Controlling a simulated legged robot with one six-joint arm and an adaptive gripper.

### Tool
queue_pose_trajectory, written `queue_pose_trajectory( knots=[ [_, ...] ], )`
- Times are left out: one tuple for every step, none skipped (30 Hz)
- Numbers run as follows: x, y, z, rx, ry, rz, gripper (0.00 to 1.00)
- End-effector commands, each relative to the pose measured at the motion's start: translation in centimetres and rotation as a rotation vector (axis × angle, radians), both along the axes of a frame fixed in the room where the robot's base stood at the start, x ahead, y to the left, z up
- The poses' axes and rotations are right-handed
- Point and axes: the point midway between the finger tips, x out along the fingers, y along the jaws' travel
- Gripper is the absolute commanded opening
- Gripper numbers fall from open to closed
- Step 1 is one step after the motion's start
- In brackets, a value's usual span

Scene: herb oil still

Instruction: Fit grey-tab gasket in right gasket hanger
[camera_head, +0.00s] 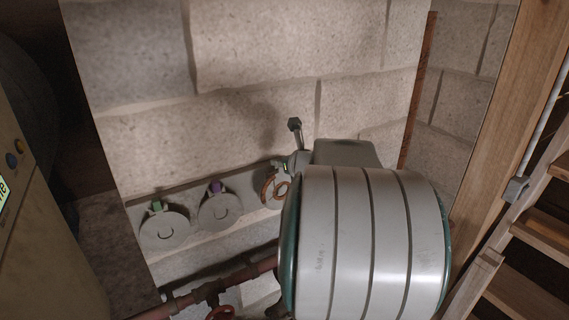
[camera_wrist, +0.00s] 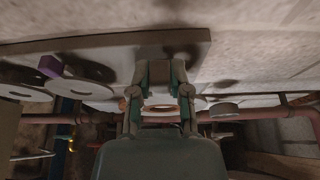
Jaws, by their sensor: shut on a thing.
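My gripper (camera_wrist: 163,78) shows in the wrist view with both fingers closed in at the wall board. A pale gasket disc (camera_wrist: 161,100) lies at the fingers; I take it as the grey-tab gasket, its tab hidden between them. In the head view this ring (camera_head: 268,189) is at the right end of the board, the place of the right gasket hanger. My arm covers most of that place, so I cannot tell whether the gasket is seated.
A green-tab gasket (camera_head: 164,228) and a purple-tab gasket (camera_head: 220,206) hang on the board (camera_head: 184,191) to the left. A rusty pipe (camera_head: 242,273) with a red valve wheel (camera_head: 222,313) runs below. Wooden stairs (camera_head: 530,240) stand at the right.

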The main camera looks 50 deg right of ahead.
Motion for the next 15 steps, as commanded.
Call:
queue_pose_trajectory(
  knots=[
    [0.3,-0.1,0.0,-0.001,0.0,0.0,0.0],
    [0.4,-0.1,0.0,-0.001,0.0,0.0,0.0],
    [0.6,-0.2,-0.1,-0.001,0.0,0.0,0.0],
    [0.7,-0.2,-0.1,-0.001,0.001,0.0,0.0],
    [0.9,-0.3,-0.2,0.0,0.001,0.0,0.0],
    [1.1,-0.4,-0.2,0.0,0.001,0.0,0.0],
    [1.2,-0.4,-0.2,-0.001,0.001,0.0,0.0],
    [1.4,-0.4,-0.2,-0.001,0.001,0.0,0.0],
    [1.6,-0.5,-0.2,-0.001,0.0,0.001,0.0],
    [1.7,-0.5,-0.2,-0.001,0.0,0.001,0.0],
    [1.9,-0.6,-0.2,-0.001,0.0,0.001,0.0],
    [2.1,-0.6,-0.3,-0.001,0.0,0.001,0.0],
    [2.2,-0.7,-0.3,0.001,0.001,0.001,0.0],
    [2.4,-0.7,-0.3,0.001,0.001,0.001,0.0],
    [2.5,-0.8,-0.3,0.0,0.001,0.0,0.0]
  ],
)
